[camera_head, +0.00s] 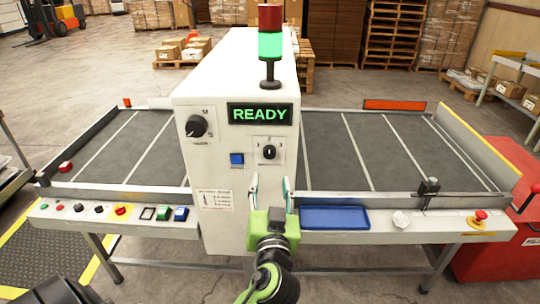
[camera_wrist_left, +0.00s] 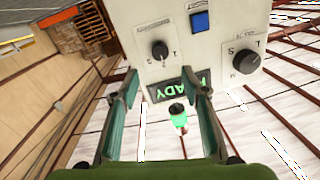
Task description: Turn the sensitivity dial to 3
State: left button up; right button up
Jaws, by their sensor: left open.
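A small black dial (camera_head: 269,152) with numbered marks around it sits on the front of the white machine (camera_head: 225,185), below the READY display (camera_head: 260,114). A white pointer mark appears near its top. In the left wrist view, upside down, the small dial (camera_wrist_left: 159,50) shows just beyond the fingers. A larger black dial (camera_head: 196,126) is on the machine's left; it also shows in the left wrist view (camera_wrist_left: 245,62). Their labels are too small to read. My left gripper (camera_head: 270,186) is open and empty below the small dial, apart from it; it also shows in the left wrist view (camera_wrist_left: 158,88). My right gripper is out of view.
A blue button (camera_head: 237,159) sits left of the small dial. A blue tray (camera_head: 334,217) lies on the right ledge. Conveyor beds extend to both sides. A red emergency button (camera_head: 480,216) is at far right. The panel face around the small dial is clear.

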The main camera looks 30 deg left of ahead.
aim_at(269, 155)
pick_arm(q)
jog(key=p+x, duration=0.3)
jog(key=x, duration=0.7)
jog(key=shift+w+a+f, duration=0.1)
jog(key=shift+w+a, duration=0.3)
jog(key=shift+w, duration=0.1)
jog(key=c, duration=1.1)
